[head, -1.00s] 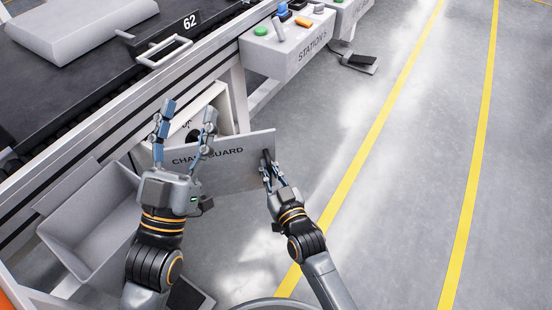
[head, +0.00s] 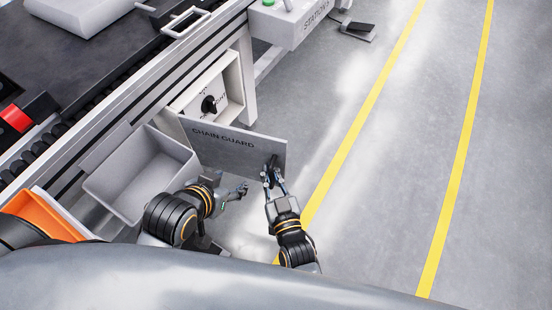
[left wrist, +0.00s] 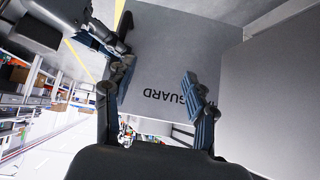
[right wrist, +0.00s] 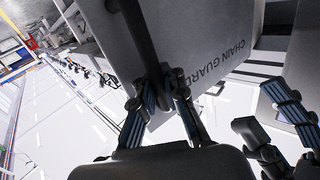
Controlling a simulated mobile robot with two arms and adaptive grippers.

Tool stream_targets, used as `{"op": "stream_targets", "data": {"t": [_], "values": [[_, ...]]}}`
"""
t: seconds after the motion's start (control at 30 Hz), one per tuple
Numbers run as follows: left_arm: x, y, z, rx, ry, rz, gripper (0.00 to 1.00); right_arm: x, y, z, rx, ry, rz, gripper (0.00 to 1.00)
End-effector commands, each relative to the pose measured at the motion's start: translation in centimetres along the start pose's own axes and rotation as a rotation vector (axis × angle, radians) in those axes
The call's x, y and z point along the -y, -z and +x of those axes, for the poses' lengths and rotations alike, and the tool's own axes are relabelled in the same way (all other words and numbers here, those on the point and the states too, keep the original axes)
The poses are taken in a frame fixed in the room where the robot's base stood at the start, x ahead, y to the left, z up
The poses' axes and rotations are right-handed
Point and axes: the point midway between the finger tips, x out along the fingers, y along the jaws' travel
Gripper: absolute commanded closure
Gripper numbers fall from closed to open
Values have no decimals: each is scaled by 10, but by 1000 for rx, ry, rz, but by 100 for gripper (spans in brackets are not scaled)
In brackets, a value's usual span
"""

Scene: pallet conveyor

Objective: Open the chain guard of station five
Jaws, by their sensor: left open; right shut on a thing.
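The chain guard (head: 225,152) is a grey panel lettered "CHAIN GUARD", standing swung out from the white housing (head: 238,84) under the conveyor. A black dial (head: 209,104) shows inside the housing. My right gripper (head: 272,182) is shut on the guard's black handle (head: 274,165) near its free edge; the handle also shows in the right wrist view (right wrist: 138,30). My left gripper (head: 240,190) is open and empty, low on the near side of the guard. In the left wrist view its spread fingers (left wrist: 158,85) face the panel, apparently without gripping it.
A grey open bin (head: 135,165) stands left of the guard. An orange bin (head: 45,205) is at the lower left. The conveyor (head: 70,75) runs above. The station box (head: 290,20) and a foot pedal (head: 352,32) are beyond. Floor to the right is clear.

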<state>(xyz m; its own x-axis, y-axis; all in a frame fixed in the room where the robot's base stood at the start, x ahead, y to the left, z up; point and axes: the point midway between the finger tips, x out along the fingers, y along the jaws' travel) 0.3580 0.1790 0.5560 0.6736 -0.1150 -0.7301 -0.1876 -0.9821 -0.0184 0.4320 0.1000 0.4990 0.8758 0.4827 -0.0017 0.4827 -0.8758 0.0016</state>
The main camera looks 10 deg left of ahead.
Motion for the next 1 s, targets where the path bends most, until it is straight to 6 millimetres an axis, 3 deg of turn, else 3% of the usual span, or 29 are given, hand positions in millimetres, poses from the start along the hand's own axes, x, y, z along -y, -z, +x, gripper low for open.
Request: {"op": "stream_targets", "data": {"t": [0.3,0.77,0.8,0.9,1.0], "values": [[4,-35,-11,173,10,-4,44,4,-1,-13,-1,-10,-3,100],[5,-39,-12,191,10,-5,44,5,-2,-14,0,-10,-3,100],[5,-39,-12,191,11,-5,44,5,-2,-14,0,-10,-3,83],[5,-39,-12,190,11,-5,44,6,-2,-14,1,-9,-3,66],[5,-38,-12,190,10,-5,44,7,-2,-14,1,-7,-2,66]]}}
